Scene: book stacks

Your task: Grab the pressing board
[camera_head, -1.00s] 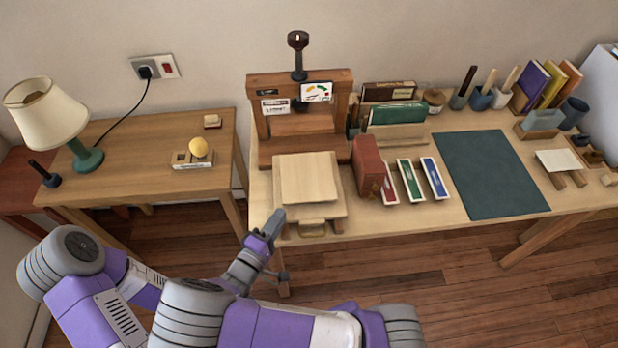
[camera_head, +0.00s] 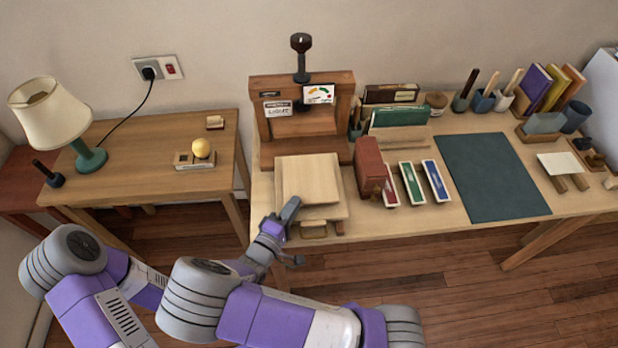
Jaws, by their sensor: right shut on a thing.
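The pressing board (camera_head: 309,178) is a pale, square wooden board. It lies flat on a slightly larger wooden piece (camera_head: 338,206) at the near left of the big table, in front of the wooden press (camera_head: 282,152). My right gripper (camera_head: 291,235) is at the near left corner of this stack, at the table's front edge. One grey finger lies against the corner, and the gripper is shut on the pressing board. The exact contact is partly hidden by the finger. My left gripper is not in view.
A dark red block (camera_head: 370,165) stands close right of the boards, beside several small coloured boxes (camera_head: 411,183). A green mat (camera_head: 492,176) lies further right. A side table (camera_head: 130,150) with a lamp (camera_head: 52,115) stands at left, across a gap.

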